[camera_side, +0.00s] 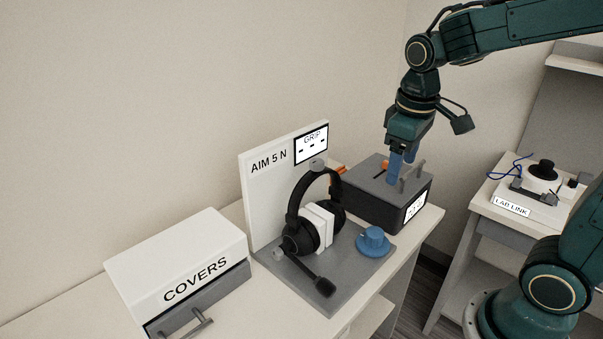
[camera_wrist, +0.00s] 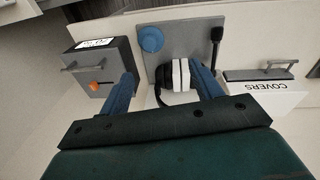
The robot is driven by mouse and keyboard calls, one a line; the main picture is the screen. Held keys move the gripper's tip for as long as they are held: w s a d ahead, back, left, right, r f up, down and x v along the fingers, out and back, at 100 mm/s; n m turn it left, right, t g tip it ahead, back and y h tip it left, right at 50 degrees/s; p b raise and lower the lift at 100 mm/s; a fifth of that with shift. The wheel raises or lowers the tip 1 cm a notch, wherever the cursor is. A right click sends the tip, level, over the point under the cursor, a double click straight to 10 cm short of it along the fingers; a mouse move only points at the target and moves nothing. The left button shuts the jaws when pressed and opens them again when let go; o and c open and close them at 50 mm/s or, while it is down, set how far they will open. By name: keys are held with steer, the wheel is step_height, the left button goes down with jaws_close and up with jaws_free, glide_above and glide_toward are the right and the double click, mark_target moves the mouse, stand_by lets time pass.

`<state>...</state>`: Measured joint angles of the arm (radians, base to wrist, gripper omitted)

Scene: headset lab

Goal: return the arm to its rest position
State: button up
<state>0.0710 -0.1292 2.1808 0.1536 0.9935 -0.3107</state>
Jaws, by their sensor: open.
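My gripper (camera_side: 403,166) hangs pointing down above the dark grey box (camera_side: 372,203) at the back right of the bench. In the wrist view my gripper (camera_wrist: 168,90) shows two blue fingers spread apart, with nothing held between them. The black headset (camera_side: 294,212) stands on a grey plate (camera_side: 345,268) to the left of the gripper, with a white block (camera_side: 318,226) between its ear cups. In the wrist view the headset (camera_wrist: 160,76) appears beyond and between the fingers. I cannot tell from the side view whether the fingertips touch the box.
A blue knob (camera_side: 374,241) sits on the plate. A white panel (camera_side: 262,190) marked AIM 5 N stands behind the headset. A COVERS box (camera_side: 180,262) with a drawer handle is at left. A LAB LINK stand (camera_side: 487,203) is at right. The air above the bench's left is clear.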

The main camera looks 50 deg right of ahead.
steer(key=s+a+r+t, duration=0.1)
steer(key=s+a+t, duration=0.1)
steer(key=s, duration=0.3)
steer(key=s+a+r+m+t+y, duration=0.1)
steer(key=s+a+r+t, duration=0.1)
steer(key=s, duration=0.4)
steer(key=shift+a+r+t, duration=0.2)
steer(key=shift+a+t, duration=0.1)
steer(key=shift+a, duration=0.05)
steer(key=shift+w, duration=0.1)
stand_by(0.6)
